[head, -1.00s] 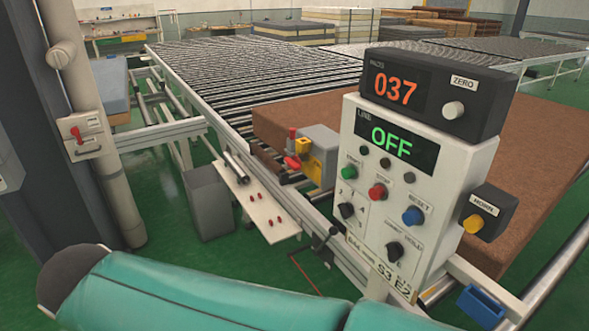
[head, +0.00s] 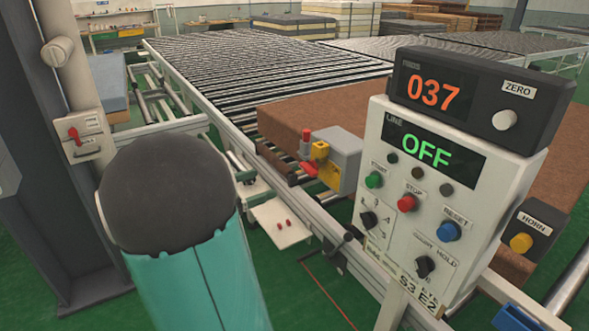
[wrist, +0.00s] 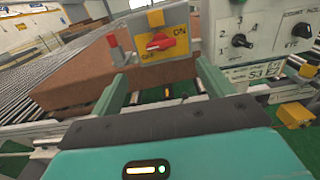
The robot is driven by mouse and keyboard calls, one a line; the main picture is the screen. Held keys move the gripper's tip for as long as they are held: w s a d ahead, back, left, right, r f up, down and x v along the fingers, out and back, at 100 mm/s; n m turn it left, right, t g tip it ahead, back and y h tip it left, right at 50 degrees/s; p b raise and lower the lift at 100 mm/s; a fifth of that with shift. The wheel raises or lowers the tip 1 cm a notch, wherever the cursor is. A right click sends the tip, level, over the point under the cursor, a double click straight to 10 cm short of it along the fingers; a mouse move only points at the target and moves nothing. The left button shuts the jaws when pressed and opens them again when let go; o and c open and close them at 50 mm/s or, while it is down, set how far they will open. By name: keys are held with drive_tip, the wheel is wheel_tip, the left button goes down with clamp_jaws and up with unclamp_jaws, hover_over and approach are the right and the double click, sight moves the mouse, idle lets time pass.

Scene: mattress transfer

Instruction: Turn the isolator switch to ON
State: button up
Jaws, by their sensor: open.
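The isolator switch is a red rotary knob (wrist: 160,44) on a yellow plate (wrist: 182,43), with OFF at lower left and ON at upper right. The knob lies nearly level; which label it points to is unclear. It sits on a grey box (wrist: 189,18); in the head view this grey box (head: 343,158) is beside the conveyor, left of the control panel. My gripper (wrist: 162,68) is open and empty in the wrist view. Its teal fingers are below the knob in the picture, one on each side, apart from it. The head view shows my arm but hides the gripper.
The white control panel (head: 396,206) reads OFF, with a 037 display (head: 435,92) above it. It stands close right of the isolator. A brown mattress (head: 285,115) lies on the roller conveyor (head: 235,68) behind. A red-handled box (head: 87,136) is on a post at left.

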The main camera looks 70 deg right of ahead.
sight(305, 170)
drive_tip(key=x, duration=1.3)
drive_tip(key=shift+s, duration=0.2)
drive_tip(key=c, duration=1)
